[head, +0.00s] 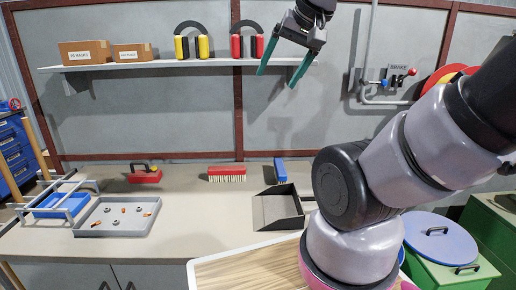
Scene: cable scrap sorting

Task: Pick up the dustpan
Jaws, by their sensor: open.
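The black dustpan (277,208) lies on the bench top, right of centre in the head view. Its wide tray faces left and front. A blue piece (280,170) stands just behind it; I cannot tell whether it is the dustpan's handle or a separate brush. My gripper (282,72) is raised high in front of the wall shelf, well above the dustpan and apart from it. Its two teal fingers are spread and nothing is between them. My arm covers the area right of the dustpan.
A grey tray (118,215) with small pieces sits at left. A wooden board (245,270) is in front. The shelf (165,62) holds boxes and ear defenders.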

